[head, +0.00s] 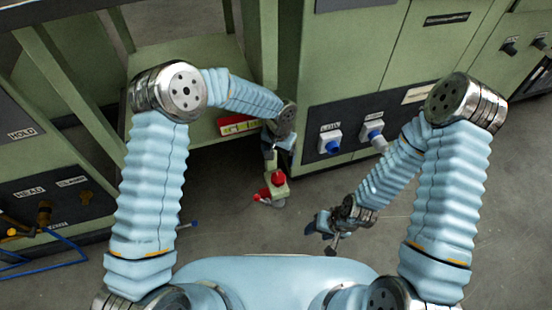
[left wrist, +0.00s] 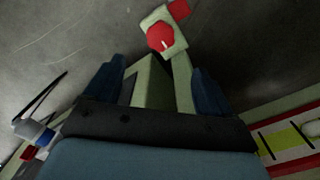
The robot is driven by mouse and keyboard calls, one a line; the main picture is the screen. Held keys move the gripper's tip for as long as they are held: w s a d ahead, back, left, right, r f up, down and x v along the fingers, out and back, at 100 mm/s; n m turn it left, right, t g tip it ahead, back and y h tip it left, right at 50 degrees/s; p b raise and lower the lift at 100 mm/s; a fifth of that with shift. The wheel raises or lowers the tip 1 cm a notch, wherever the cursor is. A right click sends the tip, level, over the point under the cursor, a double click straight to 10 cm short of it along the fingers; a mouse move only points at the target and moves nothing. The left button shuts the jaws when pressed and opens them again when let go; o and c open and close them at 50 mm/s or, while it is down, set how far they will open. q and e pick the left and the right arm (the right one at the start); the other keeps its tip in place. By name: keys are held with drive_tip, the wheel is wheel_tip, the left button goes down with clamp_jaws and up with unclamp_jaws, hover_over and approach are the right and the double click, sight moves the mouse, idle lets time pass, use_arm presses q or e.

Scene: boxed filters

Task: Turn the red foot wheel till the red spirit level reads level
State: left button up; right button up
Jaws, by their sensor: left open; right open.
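The red wheel (head: 278,178) sits on a pale green bracket at the lower corner of the green cabinet. It shows as a red knob (left wrist: 160,38) in the left wrist view, beyond my fingertips and apart from them. My left gripper (head: 277,150) is open just above it; its two dark blue fingers (left wrist: 155,85) stand apart with a pale green part behind the gap. The red spirit level (head: 238,125) lies on the green shelf, partly hidden by my left arm. Its yellow vial shows at the lower right (left wrist: 300,140); I cannot tell its reading. My right gripper (head: 325,230) is open and empty over the floor.
A second red piece (left wrist: 180,8) juts out by the bracket. The green cabinet (head: 345,85) carries two blue-and-white sockets (head: 329,142) to the right of my left gripper. A blue hose (head: 45,262) lies at the left. The grey floor (head: 300,205) in front is mostly clear.

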sight(278, 177)
use_arm(q)
wheel_tip(278, 177, down, 14)
drive_tip(key=shift+w+r+b, duration=0.1)
drive_tip(key=shift+r+b, duration=0.1)
drive_tip(key=shift+b, duration=0.25)
drive_tip(key=shift+c, duration=0.4)
drive_tip(key=c, duration=1)
